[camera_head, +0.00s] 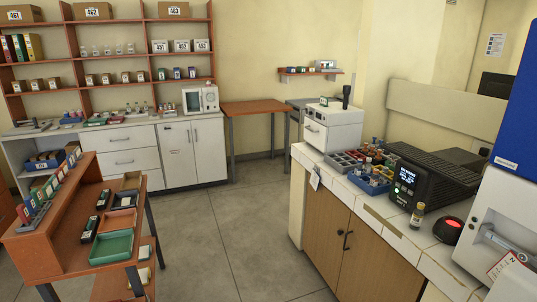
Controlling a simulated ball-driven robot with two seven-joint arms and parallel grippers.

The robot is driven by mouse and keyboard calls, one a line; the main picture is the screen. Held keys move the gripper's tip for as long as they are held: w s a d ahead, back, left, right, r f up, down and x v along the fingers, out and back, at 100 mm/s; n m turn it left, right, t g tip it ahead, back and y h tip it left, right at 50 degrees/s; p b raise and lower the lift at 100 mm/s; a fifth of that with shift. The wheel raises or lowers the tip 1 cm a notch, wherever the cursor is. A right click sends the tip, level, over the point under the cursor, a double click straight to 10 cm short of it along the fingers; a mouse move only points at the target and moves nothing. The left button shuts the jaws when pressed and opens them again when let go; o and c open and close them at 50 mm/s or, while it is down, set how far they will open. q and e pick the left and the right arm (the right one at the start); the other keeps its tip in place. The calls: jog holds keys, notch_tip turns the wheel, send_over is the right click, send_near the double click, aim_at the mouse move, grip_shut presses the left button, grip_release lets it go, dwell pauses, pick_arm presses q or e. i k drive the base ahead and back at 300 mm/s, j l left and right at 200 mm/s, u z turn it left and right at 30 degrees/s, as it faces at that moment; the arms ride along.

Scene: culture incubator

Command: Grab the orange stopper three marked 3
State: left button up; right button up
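I cannot make out an orange stopper marked 3 in the head view; the small items are too small to read. Small vials and tubes, some with orange or red tops, stand in a blue rack (368,184) and a grey rack (343,163) on the right counter. A vial with a yellowish label (417,216) stands alone near the counter's front. Neither of my grippers shows in this view.
The right counter (400,243) also bears a black device with a lit display (405,184), a red-topped device (448,229) and a white machine (333,127). A wooden stand (40,255) with trays is at left; shelves (145,54) stand behind. The grey floor (235,230) between is clear.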

aim_at(379, 152)
jog(key=i+j+z, duration=0.15)
jog(key=i, duration=0.3)
jog(key=i+j+z, duration=0.15)
jog(key=i, duration=0.35)
jog(key=i+j+z, duration=0.1)
jog(key=i+j, duration=0.15)
jog(key=i, duration=0.2)
jog(key=i+l+z, duration=0.1)
jog(key=i+z, duration=0.25)
jog(key=i, duration=0.3)
jog(key=i+z, duration=0.35)
jog(key=i, duration=0.3)
jog(key=i+j+z, duration=0.35)
jog(key=i, duration=0.25)
